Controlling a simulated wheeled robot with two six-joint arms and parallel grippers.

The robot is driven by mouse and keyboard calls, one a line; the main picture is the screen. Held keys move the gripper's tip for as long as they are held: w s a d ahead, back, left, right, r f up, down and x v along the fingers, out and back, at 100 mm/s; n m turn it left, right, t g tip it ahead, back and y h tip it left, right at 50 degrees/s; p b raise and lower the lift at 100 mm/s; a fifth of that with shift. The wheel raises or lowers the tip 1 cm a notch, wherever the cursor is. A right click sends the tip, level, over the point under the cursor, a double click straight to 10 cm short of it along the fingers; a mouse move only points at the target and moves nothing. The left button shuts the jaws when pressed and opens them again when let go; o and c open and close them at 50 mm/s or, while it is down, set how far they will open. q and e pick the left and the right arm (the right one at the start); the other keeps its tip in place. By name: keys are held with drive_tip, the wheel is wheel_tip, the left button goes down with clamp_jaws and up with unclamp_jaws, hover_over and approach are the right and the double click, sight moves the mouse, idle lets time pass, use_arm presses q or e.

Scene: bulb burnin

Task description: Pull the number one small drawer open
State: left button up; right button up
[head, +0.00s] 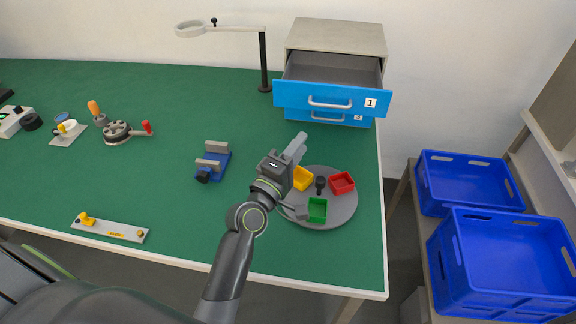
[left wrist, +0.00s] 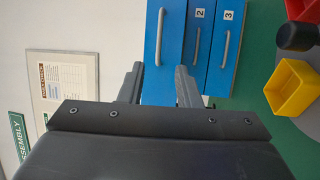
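The number one small drawer (head: 281,96) is the top blue drawer of the grey cabinet (head: 335,36). It stands pulled out, with its empty grey inside showing. Its silver handle (head: 330,104) is on the front, beside the label "1". My left gripper (head: 299,142) is in front of and below this handle, apart from it. In the left wrist view, the fingers (left wrist: 160,72) are spread with nothing between them, and the drawer's handle (left wrist: 159,38) stands beyond their tips. My right gripper is in neither view.
Lower drawers (left wrist: 197,50) labelled 2 and 3 are shut. A round grey tray (head: 341,216) with yellow, red and green bins lies beside my left gripper. A magnifier lamp (head: 264,62) stands left of the cabinet. A blue vise (head: 212,163) is farther left. Blue crates (head: 500,262) stand at right.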

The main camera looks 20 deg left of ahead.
use_arm(q)
drive_tip(key=shift+b+v, duration=0.5)
drive_tip(key=shift+v, duration=1.55)
